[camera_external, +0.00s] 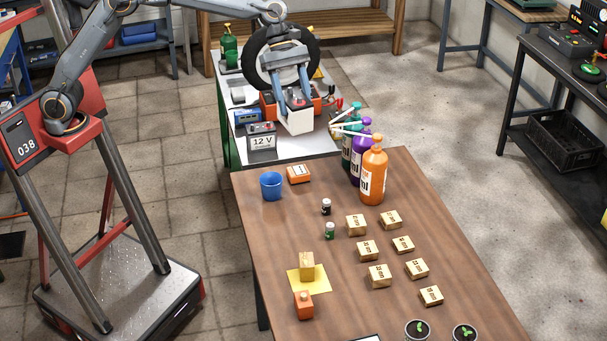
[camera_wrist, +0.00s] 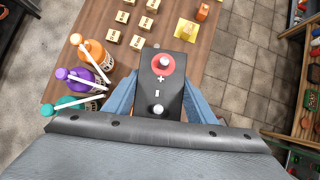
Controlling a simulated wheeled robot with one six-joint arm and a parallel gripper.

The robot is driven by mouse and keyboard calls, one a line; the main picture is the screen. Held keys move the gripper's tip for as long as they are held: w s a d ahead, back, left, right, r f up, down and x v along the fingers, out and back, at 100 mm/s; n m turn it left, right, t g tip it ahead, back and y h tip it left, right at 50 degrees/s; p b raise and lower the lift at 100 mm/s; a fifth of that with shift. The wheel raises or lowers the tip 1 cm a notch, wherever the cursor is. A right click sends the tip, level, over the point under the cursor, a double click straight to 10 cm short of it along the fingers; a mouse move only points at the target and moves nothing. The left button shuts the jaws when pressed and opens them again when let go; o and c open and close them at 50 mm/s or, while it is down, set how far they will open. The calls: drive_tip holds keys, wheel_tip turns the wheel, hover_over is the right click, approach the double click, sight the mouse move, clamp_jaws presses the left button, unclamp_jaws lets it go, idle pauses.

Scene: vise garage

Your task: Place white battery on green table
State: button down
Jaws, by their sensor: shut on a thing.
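The white battery (camera_external: 298,122) has a white body and a dark top with a red terminal. My gripper (camera_external: 293,95) is shut on it, one finger on each side. In the external view it shows in front of the green table (camera_external: 310,148), which has a pale top and a green side. I cannot tell how high it is above that top. In the wrist view the dark top of the battery (camera_wrist: 160,85) sits between the fingers of my gripper (camera_wrist: 159,100), with a red terminal and a plus mark. The green table is hidden there.
On the green table stand a 12 V battery (camera_external: 262,142), an orange object (camera_external: 268,107), a blue device (camera_external: 246,117) and a green bottle (camera_external: 229,50). The wooden table (camera_external: 270,230) adjoins it, with pump bottles (camera_external: 373,172) and a blue cup (camera_external: 271,185) near that edge.

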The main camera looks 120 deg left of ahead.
drive_tip(key=s+a+n+y, duration=0.3)
drive_tip(key=s+a+n, duration=0.25)
drive_tip(key=a, duration=0.75)
drive_tip(key=s+a+r+n+y+b, duration=0.15)
drive_tip(key=s+a+n, duration=0.45)
drive_tip(key=a, duration=0.6)
drive_tip(key=s+a+n+y, duration=0.4)
drive_tip(key=s+a, duration=0.4)
drive_tip(key=a, duration=0.5)
drive_tip(key=shift+g, duration=0.4)
drive_tip(key=shift+w+f+p, duration=0.15)
drive_tip(key=shift+f+p, duration=1.15)
drive_tip(key=shift+f, duration=16.65)
drive_tip(key=shift+f, duration=0.15)
drive_tip(key=c, duration=0.8)
unclamp_jaws()
drive_tip(key=shift+f, duration=0.1)
